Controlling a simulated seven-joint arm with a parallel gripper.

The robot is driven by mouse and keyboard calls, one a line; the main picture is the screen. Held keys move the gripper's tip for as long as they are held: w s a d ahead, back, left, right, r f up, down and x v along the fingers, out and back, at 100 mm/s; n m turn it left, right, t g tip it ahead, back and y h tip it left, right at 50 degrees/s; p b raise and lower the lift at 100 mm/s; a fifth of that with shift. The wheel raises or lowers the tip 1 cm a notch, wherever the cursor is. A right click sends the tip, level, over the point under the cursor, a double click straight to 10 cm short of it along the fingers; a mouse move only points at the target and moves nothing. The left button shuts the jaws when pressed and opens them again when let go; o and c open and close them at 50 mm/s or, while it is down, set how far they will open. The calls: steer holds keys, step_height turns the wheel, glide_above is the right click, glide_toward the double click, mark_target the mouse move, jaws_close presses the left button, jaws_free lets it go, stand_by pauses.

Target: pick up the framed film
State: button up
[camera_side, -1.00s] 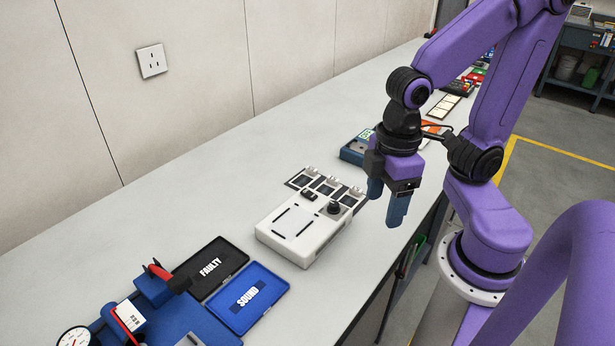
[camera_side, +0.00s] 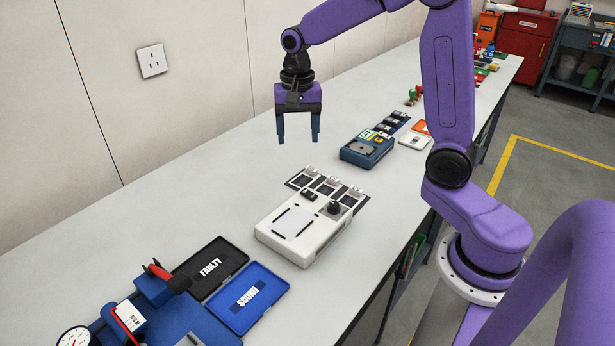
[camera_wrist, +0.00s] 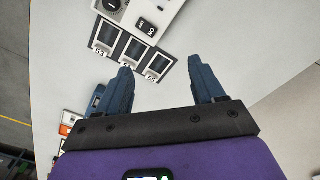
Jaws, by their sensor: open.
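Three small dark framed films lie in a row against the back of the white viewer box (camera_side: 296,228): a left one (camera_side: 299,181), a middle one (camera_side: 324,187) and a right one (camera_side: 350,198). They also show in the wrist view as a left film (camera_wrist: 107,36), a middle film (camera_wrist: 132,51) and a right film (camera_wrist: 158,65), with small number tags, two reading 53 and 55. My gripper (camera_side: 298,138) is open and empty, pointing down above the bench behind the films.
A blue device (camera_side: 367,152) sits right of the films, with several small items beyond it. A black FAULTY tray (camera_side: 232,252) and a blue SOUND tray (camera_side: 270,280) lie front left, near a gauge (camera_side: 75,337). Bench at the wall side is clear.

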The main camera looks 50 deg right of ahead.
steer(key=w+d+f+m, duration=0.1)
steer(key=w+d+m, duration=0.4)
steer(key=d+m, duration=0.55)
steer(key=n, duration=0.2)
glide_above(311, 169)
steer(key=f, duration=1.2)
steer(key=shift+a, duration=0.2)
steer(key=shift+d+f, duration=0.15)
steer(key=shift+f, duration=2.75)
steer(key=c, duration=1.1)
